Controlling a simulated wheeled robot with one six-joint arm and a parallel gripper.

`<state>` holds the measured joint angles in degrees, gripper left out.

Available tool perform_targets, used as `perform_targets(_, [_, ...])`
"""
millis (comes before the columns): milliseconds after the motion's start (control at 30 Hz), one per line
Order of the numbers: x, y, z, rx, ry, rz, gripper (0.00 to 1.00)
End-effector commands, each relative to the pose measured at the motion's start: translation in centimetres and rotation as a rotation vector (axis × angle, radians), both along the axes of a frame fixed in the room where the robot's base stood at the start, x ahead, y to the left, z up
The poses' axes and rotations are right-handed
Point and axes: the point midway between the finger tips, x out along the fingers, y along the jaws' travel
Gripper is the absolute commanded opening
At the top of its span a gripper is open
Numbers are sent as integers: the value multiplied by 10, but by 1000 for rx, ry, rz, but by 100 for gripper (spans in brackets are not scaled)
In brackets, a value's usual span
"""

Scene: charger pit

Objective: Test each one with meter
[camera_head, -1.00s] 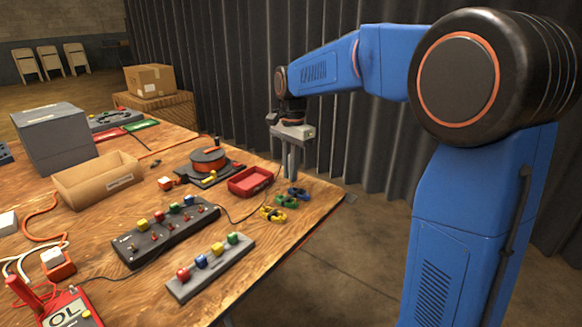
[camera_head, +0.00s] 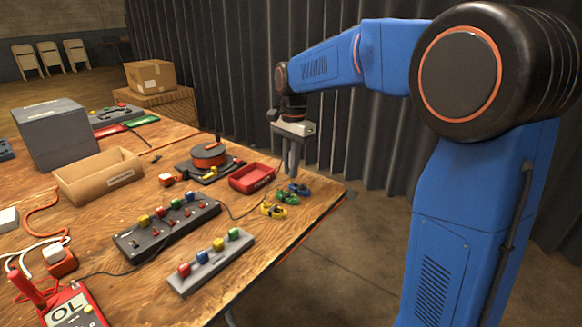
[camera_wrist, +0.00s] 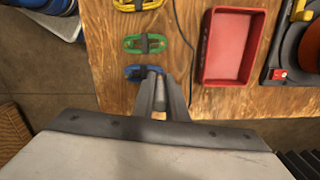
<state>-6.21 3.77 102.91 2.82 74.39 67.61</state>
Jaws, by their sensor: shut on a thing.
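My gripper (camera_head: 291,175) reaches down at the table's right corner. Its fingers are shut on the blue cable coil (camera_head: 299,189), which also shows at the fingertips in the wrist view (camera_wrist: 145,72). A green cable coil (camera_head: 287,197) and a yellow one (camera_head: 273,211) lie beside it in a row; both show in the wrist view as the green coil (camera_wrist: 145,44) and the yellow coil (camera_wrist: 138,5). The red meter (camera_head: 75,309) is at the lower left, its display reading OL. The fingers partly hide the blue coil.
A red tray (camera_head: 252,178) stands close to the coils. Behind it are an orange cable reel (camera_head: 208,157) and a cardboard bin (camera_head: 99,180). A black switch strip (camera_head: 166,231) and a grey block with coloured knobs (camera_head: 211,263) lie in front. The table edge is close to my gripper.

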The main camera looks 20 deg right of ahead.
Motion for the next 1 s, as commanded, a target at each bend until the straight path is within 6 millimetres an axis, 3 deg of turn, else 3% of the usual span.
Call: perform_targets(1000, [0,0,-9,0,0,0,0])
